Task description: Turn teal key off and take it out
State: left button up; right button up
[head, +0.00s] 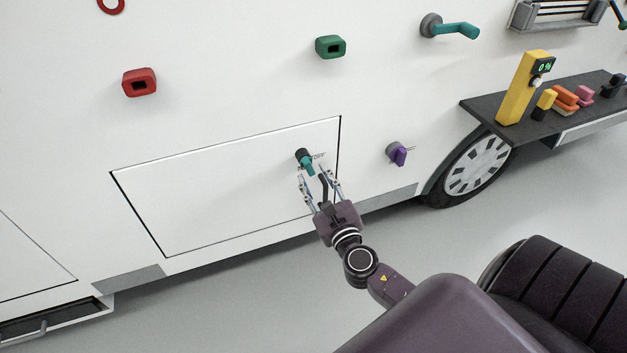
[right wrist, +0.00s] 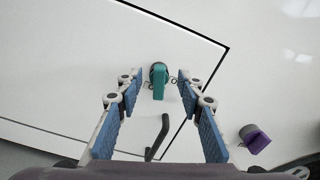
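The teal key (head: 308,162) sits in a dark round lock on the white hatch (head: 220,195), near the hatch's right edge. Lettering beside it is partly covered; "OFF" seems to show at its right. In the right wrist view the teal key (right wrist: 159,84) points down the picture, between and beyond my fingertips. My right gripper (head: 319,174) is open and empty in front of the key, its fingers apart on either side and not visibly touching it. It also shows in the right wrist view (right wrist: 160,80). My left gripper is not in view.
A dark curved handle (right wrist: 157,137) lies below the key. A purple knob (head: 398,154) is right of the hatch. Red (head: 140,83) and green (head: 331,47) sockets and a teal lever (head: 455,28) are above. A dark shelf (head: 480,105) with a yellow device (head: 524,88) juts out at right.

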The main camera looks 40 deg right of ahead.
aim_at(306, 162)
jog(key=x, duration=0.6)
jog(key=shift+w+d, duration=0.1)
jog(key=shift+w, duration=0.3)
jog(key=shift+c, duration=0.2)
grip_shut()
jog(key=shift+n+p, duration=0.75)
jog(key=shift+n, duration=0.25)
jog(key=n, duration=0.1)
jog(key=a+n+p, duration=0.1)
jog(key=n, duration=0.1)
jog(key=shift+f, duration=0.3)
jog(key=shift+w+f+n+p, duration=0.1)
jog(key=shift+f+n+p, duration=0.15)
jog(key=shift+n+p, duration=0.55)
